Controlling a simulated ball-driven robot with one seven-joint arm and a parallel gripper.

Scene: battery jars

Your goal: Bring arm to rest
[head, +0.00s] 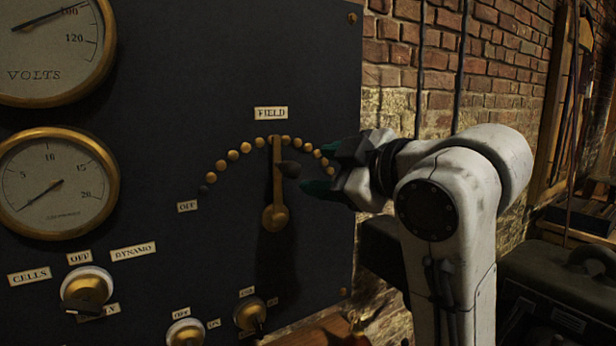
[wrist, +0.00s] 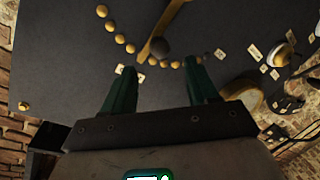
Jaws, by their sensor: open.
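My gripper (head: 318,168) is at the right part of the dark panel in the head view, at the end of my white arm. Its green fingers also show in the wrist view (wrist: 164,88), spread apart with nothing between them. The brass field lever (head: 277,190) stands upright on the panel, its tip near the middle of the arc of brass studs (head: 246,148). Its dark knob (head: 290,169) is just left of the fingertips. In the wrist view the knob (wrist: 160,47) lies beyond the open fingers, and a gap seems to separate them.
The dark panel (head: 190,80) carries two brass-rimmed dials, a volts dial (head: 50,50) and a lower dial (head: 52,183). Rotary switches (head: 86,288) sit along its lower part. A brick wall (head: 490,55) is behind my arm. A dark case (head: 560,290) stands at lower right.

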